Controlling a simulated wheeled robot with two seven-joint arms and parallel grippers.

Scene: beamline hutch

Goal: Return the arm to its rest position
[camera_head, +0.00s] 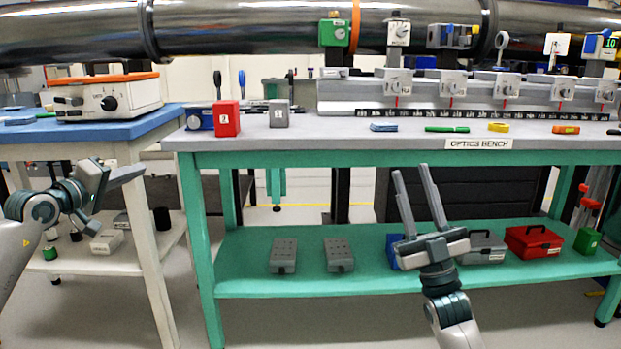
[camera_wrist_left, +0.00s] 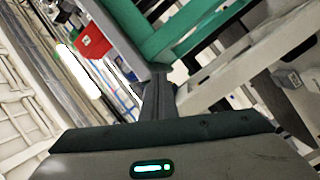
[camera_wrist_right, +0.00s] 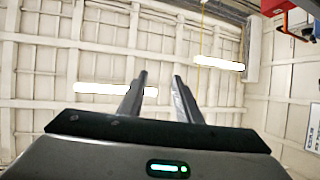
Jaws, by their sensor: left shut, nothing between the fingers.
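My left gripper (camera_head: 140,172) is at the left in the head view, in front of the blue-topped table's leg, with its fingers pointing right. In the left wrist view its fingers (camera_wrist_left: 158,82) are together with nothing between them. My right gripper (camera_head: 411,168) is raised in front of the optics bench (camera_head: 300,159), its fingers pointing up. The right wrist view shows its two fingers (camera_wrist_right: 160,80) apart and empty, against the wall and ceiling.
The blue-topped table (camera_head: 150,118) stands at the left with a white instrument (camera_head: 108,97). The bench holds a red block (camera_head: 227,118), a grey block (camera_head: 279,114) and small tools. Its lower shelf (camera_head: 240,285) bears grey boxes, a red toolbox (camera_head: 534,241) and a green box (camera_head: 587,241).

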